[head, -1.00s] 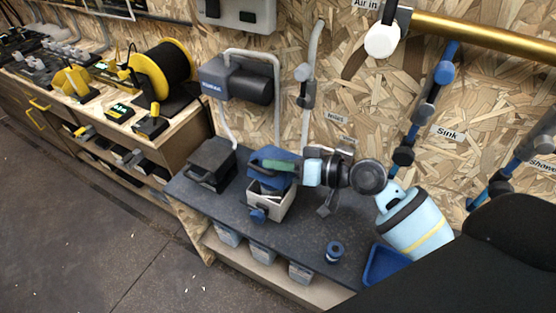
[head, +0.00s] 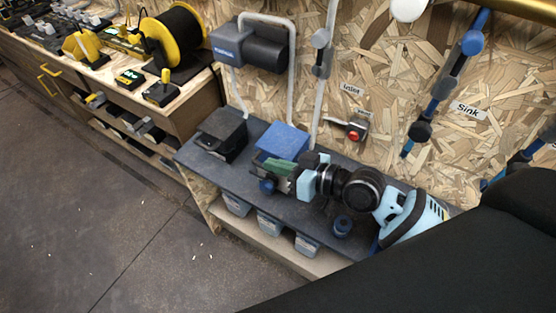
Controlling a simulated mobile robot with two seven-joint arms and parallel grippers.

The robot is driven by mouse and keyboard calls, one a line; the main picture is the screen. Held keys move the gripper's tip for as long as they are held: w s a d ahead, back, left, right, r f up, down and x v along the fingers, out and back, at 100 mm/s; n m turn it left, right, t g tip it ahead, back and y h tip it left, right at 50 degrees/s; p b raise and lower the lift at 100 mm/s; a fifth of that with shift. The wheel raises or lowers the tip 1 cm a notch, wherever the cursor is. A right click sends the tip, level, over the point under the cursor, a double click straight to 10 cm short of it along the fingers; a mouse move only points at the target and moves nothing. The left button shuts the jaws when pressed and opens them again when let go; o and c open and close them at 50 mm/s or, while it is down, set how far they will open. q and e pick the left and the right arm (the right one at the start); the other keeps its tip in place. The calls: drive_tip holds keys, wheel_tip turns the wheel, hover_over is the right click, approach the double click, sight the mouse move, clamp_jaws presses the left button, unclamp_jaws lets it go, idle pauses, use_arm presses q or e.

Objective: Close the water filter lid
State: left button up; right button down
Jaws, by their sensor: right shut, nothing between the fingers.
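The water filter's blue lid (head: 283,140) is in the middle of the head view, at the back of the filter box. It shows as a bright, flat blue face. Its exact angle is hard to tell. Most of the box below it is hidden behind my right gripper; a blue round fitting (head: 268,186) shows at its front. My right gripper (head: 272,165) comes in from the right, with green fingers shut and empty, in front of the lid's lower edge. I cannot tell whether it touches the lid. My left gripper is not in view.
A black box (head: 220,133) stands left of the filter on the dark bench (head: 210,168). A small blue spool-like part (head: 342,226) lies right of it. A red-tipped valve (head: 354,132) is on the wall behind. Clear bins (head: 270,223) hang below the front edge.

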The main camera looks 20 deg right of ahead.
sight(278, 151)
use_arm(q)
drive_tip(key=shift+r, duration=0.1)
use_arm(e)
drive_tip(key=shift+r+p, duration=0.3)
drive_tip(key=shift+r, duration=0.05)
drive_tip(key=r+p, duration=0.1)
drive_tip(key=r, duration=0.1)
drive_tip(key=r+p, duration=0.1)
drive_tip(key=shift+w+d+r+p, duration=0.2)
drive_tip(key=shift+w+r+p, duration=0.05)
drive_tip(key=shift+r+p, duration=0.05)
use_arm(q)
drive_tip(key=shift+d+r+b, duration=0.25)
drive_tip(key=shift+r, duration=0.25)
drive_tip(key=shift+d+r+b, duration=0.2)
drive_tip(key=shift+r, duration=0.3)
use_arm(e)
drive_tip(key=v, duration=1)
drive_tip(key=shift+s+f, duration=0.1)
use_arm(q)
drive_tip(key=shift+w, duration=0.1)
